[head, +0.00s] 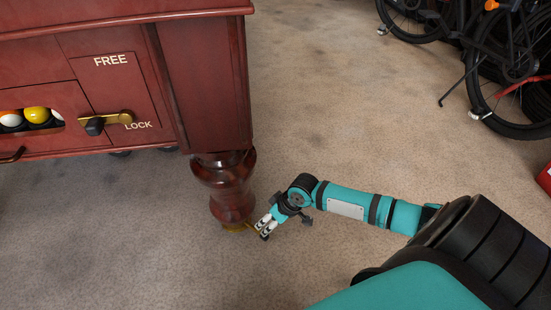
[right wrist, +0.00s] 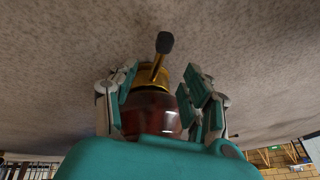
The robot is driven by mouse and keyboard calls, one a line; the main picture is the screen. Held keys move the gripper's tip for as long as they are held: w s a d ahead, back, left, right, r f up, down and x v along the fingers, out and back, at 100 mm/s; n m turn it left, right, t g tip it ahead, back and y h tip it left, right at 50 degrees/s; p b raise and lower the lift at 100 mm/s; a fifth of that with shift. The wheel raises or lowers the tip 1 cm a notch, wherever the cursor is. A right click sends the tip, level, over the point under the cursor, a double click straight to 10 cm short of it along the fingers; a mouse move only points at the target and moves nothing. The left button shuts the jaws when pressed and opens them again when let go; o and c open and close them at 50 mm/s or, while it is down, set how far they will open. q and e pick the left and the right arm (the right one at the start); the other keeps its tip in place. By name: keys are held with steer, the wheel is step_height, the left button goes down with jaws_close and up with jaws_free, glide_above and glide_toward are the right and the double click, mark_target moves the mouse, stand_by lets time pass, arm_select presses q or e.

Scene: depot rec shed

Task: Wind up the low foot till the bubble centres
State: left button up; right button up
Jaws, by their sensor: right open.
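The pool table's dark red turned leg (head: 224,185) stands on the carpet in the head view. A brass foot collar (head: 240,227) shows at its base. In the right wrist view the brass collar (right wrist: 150,78) carries a short brass handle with a black knob (right wrist: 165,42). My right gripper (head: 265,228) is low beside the foot, on its right. In the right wrist view its open fingers (right wrist: 158,74) stand apart on either side of the collar; I cannot tell whether they touch it. The bubble is not in view. My left gripper is not in view.
The table's cabinet (head: 205,80) overhangs the leg. On it is a brass lever (head: 118,118) with a black knob, between FREE and LOCK labels, closer to LOCK. Pool balls (head: 36,114) sit in an opening. Bicycles (head: 510,60) stand at the upper right. Carpet around the foot is clear.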

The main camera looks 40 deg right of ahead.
steer(key=v, duration=0.5)
steer(key=shift+f, duration=0.1)
stand_by(0.4)
